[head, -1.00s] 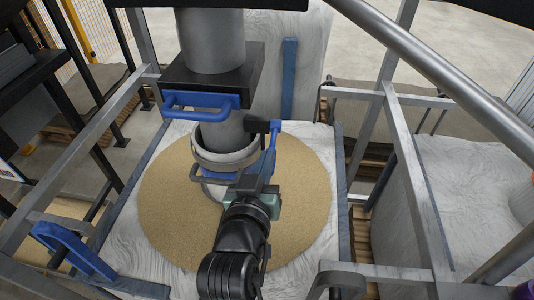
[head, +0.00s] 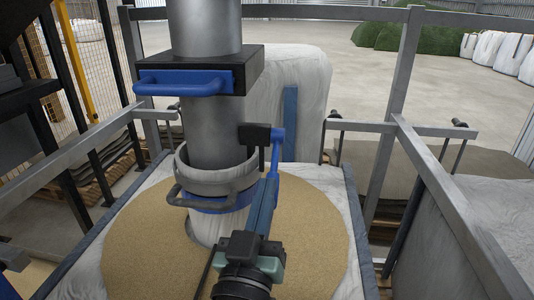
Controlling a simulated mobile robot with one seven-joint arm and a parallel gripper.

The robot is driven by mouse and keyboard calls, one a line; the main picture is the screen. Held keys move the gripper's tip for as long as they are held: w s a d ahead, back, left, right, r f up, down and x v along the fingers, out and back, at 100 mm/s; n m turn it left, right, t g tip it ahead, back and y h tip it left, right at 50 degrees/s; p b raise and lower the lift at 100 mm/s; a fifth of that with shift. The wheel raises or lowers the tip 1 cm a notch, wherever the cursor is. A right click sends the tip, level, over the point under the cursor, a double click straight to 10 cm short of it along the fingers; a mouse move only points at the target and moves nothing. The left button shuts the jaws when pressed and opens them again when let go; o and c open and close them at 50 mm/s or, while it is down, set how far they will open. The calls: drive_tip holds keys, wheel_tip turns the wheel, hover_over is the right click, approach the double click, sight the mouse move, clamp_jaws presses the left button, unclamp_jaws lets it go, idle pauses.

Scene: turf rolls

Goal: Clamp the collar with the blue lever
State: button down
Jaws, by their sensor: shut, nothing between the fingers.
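The grey collar (head: 222,176) rings the vertical pipe (head: 215,130), with a dark handle loop on its front left. Below it, a blue band (head: 222,205) sits around the white neck of the bag. The blue lever (head: 273,165) runs down from beside a black block (head: 257,134) at the collar's right. My gripper (head: 264,200) points away from me at the lever's lower part, front right of the collar. Its fingers are shut and empty. They overlap the lever in the picture, so I cannot tell whether they touch it.
A black box with a blue handle (head: 183,83) surrounds the pipe above the collar. Grey frame rails (head: 440,195) stand right and left.

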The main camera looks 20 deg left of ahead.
drive_tip(key=shift+w+f+t+b, duration=0.1)
drive_tip(key=shift+f+t+b, duration=0.35)
drive_tip(key=shift+b, duration=0.75)
